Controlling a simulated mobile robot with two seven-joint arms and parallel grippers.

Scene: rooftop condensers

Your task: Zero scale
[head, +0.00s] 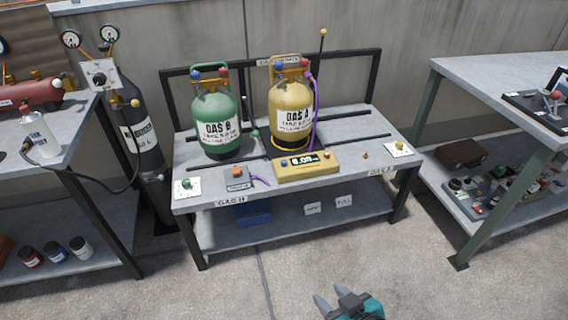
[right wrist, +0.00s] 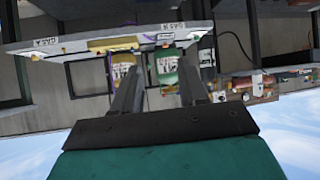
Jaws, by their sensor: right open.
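The scale is a yellow box with a dark display (head: 306,166) at the front middle of the grey bench in the head view. The display seems to read 0.00, though the digits are small. A red button and a blue button sit on its face. A yellow GAS A cylinder (head: 292,112) stands behind the display, and a green GAS B cylinder (head: 216,125) stands to its left. My right gripper (head: 333,298) is open and empty, low in front of the bench and well apart from it. The right wrist view shows its two fingers (right wrist: 160,92) apart. My left gripper is not in view.
The bench (head: 330,192) also carries an orange-buttoned grey box (head: 237,180) and small white plates with knobs at both front corners. A table with a dark cylinder (head: 139,130) beside it stands left. Another table (head: 490,80) stands right. The floor before the bench is clear.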

